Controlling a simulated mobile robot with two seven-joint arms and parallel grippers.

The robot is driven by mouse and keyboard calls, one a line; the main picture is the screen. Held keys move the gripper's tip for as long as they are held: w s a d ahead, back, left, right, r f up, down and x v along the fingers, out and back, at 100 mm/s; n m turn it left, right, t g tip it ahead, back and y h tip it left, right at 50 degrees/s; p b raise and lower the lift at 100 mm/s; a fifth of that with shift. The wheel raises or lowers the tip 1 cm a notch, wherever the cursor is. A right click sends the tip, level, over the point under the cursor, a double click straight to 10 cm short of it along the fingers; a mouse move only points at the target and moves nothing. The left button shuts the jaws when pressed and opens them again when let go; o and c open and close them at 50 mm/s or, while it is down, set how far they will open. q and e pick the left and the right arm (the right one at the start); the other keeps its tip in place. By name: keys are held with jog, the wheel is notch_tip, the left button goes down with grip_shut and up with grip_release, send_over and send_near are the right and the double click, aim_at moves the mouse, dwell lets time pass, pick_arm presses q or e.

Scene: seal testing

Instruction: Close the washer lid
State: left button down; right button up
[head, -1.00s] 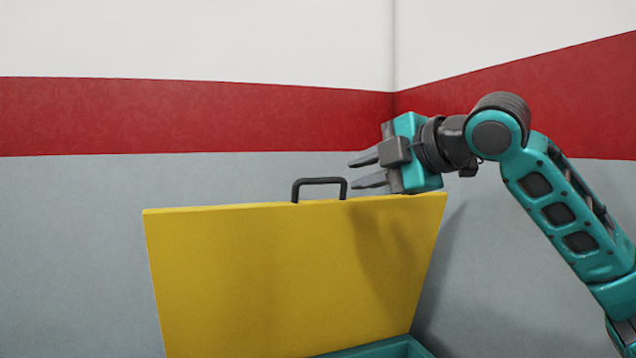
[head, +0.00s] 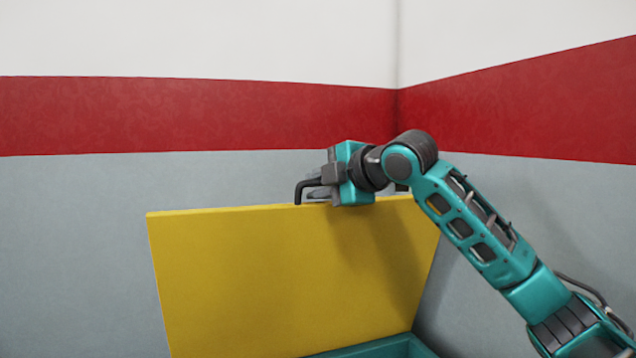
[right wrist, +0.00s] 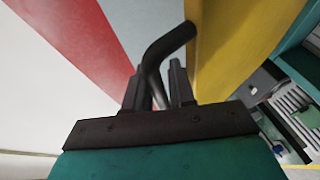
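The yellow washer lid (head: 270,280) stands raised, its broad face toward me in the head view; it also shows in the right wrist view (right wrist: 235,45). A black handle (head: 299,193) rises from its top edge, and its bent bar is near the centre of the right wrist view (right wrist: 172,42). My right gripper (head: 318,188) is at the handle, partly covering it. In the wrist view its two fingers (right wrist: 157,90) stand apart on either side of the handle bar; a firm grip is not visible. My left gripper is out of view.
The teal washer body (head: 385,347) shows below the lid at the bottom edge. In the right wrist view, grey and white parts (right wrist: 290,110) lie inside it, partly cut off. A grey, red and white wall (head: 70,230) stands behind, with a corner at right.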

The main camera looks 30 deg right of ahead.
jog(key=shift+w, duration=0.2)
grip_shut()
dwell(0.4)
